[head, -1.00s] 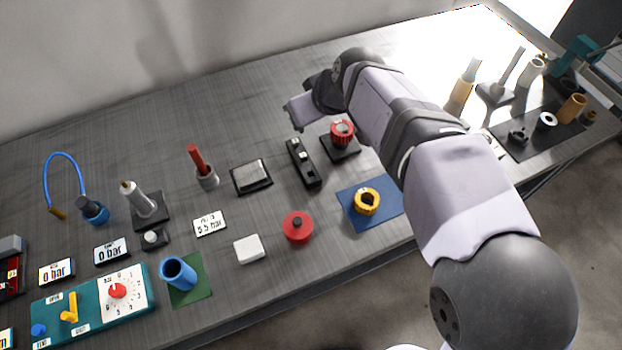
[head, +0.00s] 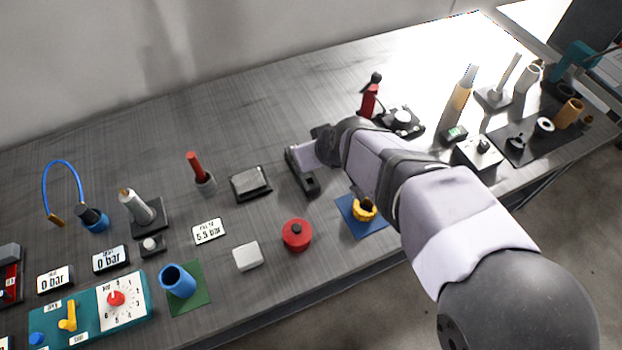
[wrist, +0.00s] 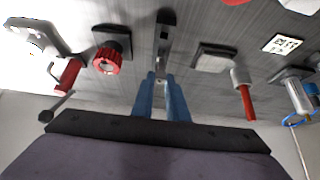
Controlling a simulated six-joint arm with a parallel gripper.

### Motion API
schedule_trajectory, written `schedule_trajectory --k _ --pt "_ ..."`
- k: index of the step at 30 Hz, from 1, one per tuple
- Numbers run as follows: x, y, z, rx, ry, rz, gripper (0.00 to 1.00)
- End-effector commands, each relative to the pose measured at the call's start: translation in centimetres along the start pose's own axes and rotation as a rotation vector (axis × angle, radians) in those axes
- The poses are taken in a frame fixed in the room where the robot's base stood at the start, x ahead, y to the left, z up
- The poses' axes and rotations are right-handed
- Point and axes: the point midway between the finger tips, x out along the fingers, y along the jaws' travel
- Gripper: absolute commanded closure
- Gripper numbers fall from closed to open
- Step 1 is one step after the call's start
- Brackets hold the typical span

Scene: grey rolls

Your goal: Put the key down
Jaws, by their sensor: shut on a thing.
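My gripper (wrist: 160,80) shows in the wrist view as two blue fingers close together. Their tips are at the near end of a long black holder (wrist: 165,35). A small greyish thing shows between the tips; I take it to be the key, but its shape is mostly hidden by the fingers. In the head view my wrist is low over the black holder (head: 313,187) and covers part of it. The fingertips are hidden there, and I cannot tell whether the key touches the holder.
A red knob on a dark base (wrist: 107,60) stands left of the fingers in the wrist view. A dark, grey-topped block (head: 250,182) and a red-handled tool (head: 198,168) are left of the holder. A red round pot (head: 297,235) and a yellow ring (head: 364,210) are nearer.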

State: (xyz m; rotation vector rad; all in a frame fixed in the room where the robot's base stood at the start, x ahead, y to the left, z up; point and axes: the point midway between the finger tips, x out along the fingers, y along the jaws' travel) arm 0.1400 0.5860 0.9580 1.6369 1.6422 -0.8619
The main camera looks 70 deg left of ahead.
Motion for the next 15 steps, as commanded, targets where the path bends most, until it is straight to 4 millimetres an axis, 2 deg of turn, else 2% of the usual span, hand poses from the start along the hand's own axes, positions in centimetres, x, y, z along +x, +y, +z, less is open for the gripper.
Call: schedule_trajectory --k 3,9,15 --pt "1.6 0.0 1.3 0.001 -0.005 0.0 1.0" --pt "3.7 0.0 2.6 0.002 -0.001 0.0 1.0" --pt "4.0 0.0 2.8 0.001 0.0 0.0 1.0"
